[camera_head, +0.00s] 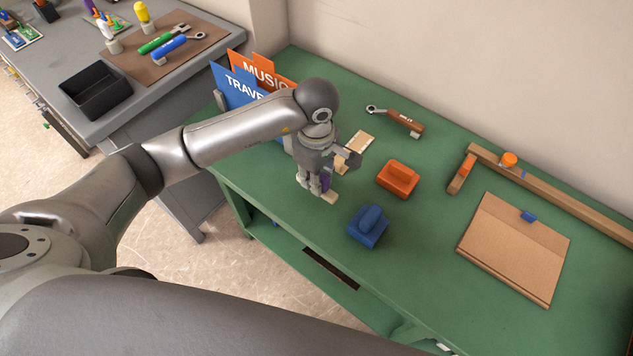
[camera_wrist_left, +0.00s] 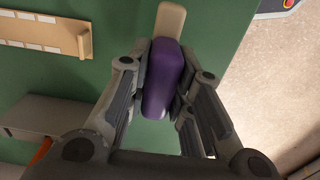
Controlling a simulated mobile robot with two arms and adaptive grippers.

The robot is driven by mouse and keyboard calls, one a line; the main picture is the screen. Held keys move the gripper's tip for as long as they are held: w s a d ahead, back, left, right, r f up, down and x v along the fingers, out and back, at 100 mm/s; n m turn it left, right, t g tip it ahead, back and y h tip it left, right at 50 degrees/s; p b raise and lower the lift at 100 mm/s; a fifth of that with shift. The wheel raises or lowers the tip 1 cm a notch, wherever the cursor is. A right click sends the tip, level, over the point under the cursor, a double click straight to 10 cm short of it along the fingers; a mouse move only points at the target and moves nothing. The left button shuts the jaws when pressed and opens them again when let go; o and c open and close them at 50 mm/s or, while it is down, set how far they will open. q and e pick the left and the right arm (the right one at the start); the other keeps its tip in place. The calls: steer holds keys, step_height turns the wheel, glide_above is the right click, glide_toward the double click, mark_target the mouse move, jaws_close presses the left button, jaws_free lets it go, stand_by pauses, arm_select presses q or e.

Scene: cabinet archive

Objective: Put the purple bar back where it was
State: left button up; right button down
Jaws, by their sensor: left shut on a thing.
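The purple bar (camera_wrist_left: 163,78) is between the fingers of my left gripper (camera_wrist_left: 165,85), which is shut on it. In the head view the left gripper (camera_head: 320,183) points down over the green table, left of the blue block, and only a small purple part of the bar (camera_head: 326,183) shows. A beige piece (camera_wrist_left: 169,22) lies at the bar's far end in the wrist view. I cannot tell whether the bar touches it or the table. My right gripper is in neither view.
A beige slotted board (camera_head: 360,141) is behind the gripper. A blue block (camera_head: 368,227) and an orange block (camera_head: 398,179) stand to its right. A brown-handled tool (camera_head: 400,121), a brown folder (camera_head: 515,248) and blue and orange signs (camera_head: 236,90) are on the green table (camera_head: 430,235).

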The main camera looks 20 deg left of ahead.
arm_select(q)
step_height(320, 180, down, 2)
steer(key=shift+f+p, duration=0.2)
steer(key=shift+p, duration=0.15)
steer(key=shift+f, duration=0.25)
steer(key=shift+f, duration=0.2)
steer(key=o, duration=0.9)
